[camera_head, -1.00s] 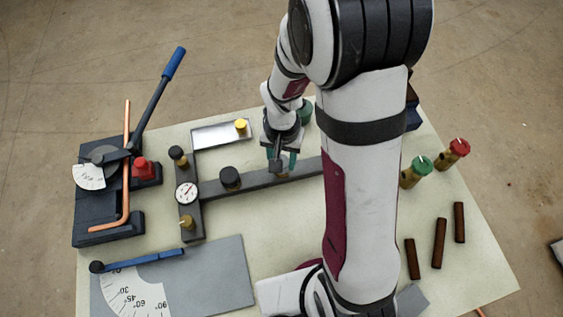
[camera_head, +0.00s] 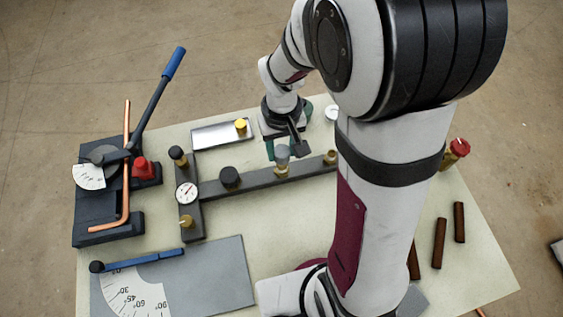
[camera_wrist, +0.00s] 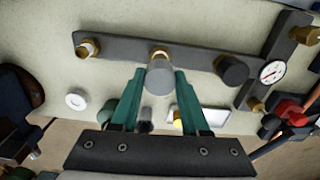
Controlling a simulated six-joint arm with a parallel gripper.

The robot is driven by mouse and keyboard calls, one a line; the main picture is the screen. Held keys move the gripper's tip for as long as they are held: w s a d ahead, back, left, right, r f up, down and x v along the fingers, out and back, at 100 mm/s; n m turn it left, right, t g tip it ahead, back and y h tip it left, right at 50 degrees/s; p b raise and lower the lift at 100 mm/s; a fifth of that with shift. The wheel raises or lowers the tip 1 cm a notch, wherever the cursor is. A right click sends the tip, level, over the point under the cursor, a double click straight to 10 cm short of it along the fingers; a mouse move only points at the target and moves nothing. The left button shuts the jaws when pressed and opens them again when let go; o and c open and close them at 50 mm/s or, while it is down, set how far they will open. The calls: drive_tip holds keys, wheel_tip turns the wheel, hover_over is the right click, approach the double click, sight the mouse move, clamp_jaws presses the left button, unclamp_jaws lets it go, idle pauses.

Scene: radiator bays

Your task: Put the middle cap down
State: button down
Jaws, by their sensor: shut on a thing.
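My gripper (camera_head: 283,152), with green fingers, is shut on a grey cylindrical cap (camera_wrist: 159,77); the cap also shows in the head view (camera_head: 282,150). It is over the middle brass fitting (camera_head: 281,168) of a dark bar. In the wrist view the cap covers part of that brass fitting (camera_wrist: 160,53). I cannot tell whether cap and fitting touch. A black cap (camera_head: 230,177) sits on the bar to the left. The bar's right-end brass fitting (camera_head: 331,157) is bare and open at the top.
A dial gauge (camera_head: 186,193) and crosspiece stand at the bar's left end. A metal tray (camera_head: 215,134) with a yellow-topped piece (camera_head: 241,125) lies behind the bar. A white ring (camera_head: 332,112) is at the back. A bender with a blue lever (camera_head: 173,63) stands left.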

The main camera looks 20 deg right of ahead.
drive_tip(key=w+a+n, duration=0.5)
drive_tip(key=w+a, duration=0.1)
drive_tip(key=w, duration=0.4)
drive_tip(key=n, duration=0.3)
hover_over(225, 133)
drive_tip(key=shift+n, duration=0.5)
wheel_tip(225, 133, down, 9)
drive_tip(key=shift+f, duration=0.2)
drive_tip(key=c, duration=0.7)
unclamp_jaws()
drive_tip(key=shift+f, duration=0.15)
